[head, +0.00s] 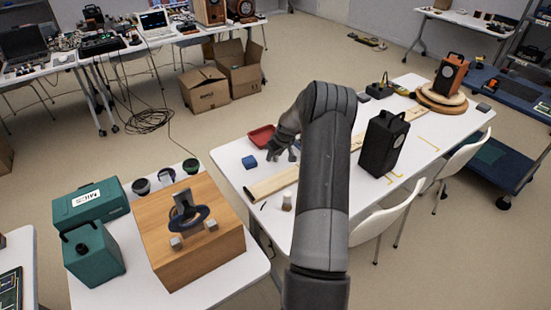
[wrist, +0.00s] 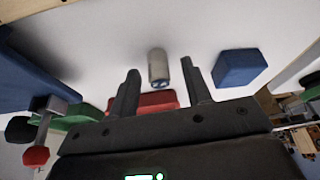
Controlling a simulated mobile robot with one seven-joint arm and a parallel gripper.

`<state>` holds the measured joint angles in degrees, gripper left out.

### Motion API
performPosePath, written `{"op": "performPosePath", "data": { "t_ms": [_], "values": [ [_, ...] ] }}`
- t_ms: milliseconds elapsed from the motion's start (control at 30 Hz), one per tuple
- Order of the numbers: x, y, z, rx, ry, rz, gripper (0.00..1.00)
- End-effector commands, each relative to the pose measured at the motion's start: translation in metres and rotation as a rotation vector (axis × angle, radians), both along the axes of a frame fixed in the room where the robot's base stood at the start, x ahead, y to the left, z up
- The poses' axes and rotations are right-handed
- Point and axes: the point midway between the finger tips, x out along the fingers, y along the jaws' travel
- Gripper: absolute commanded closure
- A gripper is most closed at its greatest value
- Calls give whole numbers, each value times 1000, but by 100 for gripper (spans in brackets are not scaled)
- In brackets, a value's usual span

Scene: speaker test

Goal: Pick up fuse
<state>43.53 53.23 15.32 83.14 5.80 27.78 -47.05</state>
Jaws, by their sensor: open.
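A small beige-grey cylinder, which looks like the fuse (wrist: 157,66), is on the white table in the wrist view. It appears between the lines of my two fingers, past their tips, with a gap on each side. My gripper (wrist: 161,78) is open with nothing between its fingers. In the head view my gripper (head: 284,155) hangs low over the left part of the long white table (head: 231,155). I cannot make out the fuse there for certain, as my arm and gripper cover part of that area.
A blue block (wrist: 238,67) lies right of the cylinder in the wrist view; it also shows in the head view (head: 249,162). A red tray (head: 262,136) is close by. A wooden plank (head: 271,184) and black speaker (head: 383,143) stand along the table. A small pale cylinder (head: 287,201) is nearer.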

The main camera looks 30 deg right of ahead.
Motion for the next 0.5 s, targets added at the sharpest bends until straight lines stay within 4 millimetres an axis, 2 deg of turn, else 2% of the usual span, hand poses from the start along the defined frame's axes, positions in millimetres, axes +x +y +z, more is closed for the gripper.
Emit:
{"op": "performPosePath", "data": {
  "t_ms": [67,500],
  "values": [
    [0,0,0,0,0,0,55],
    [0,0,0,0,0,0,91]
  ]
}}
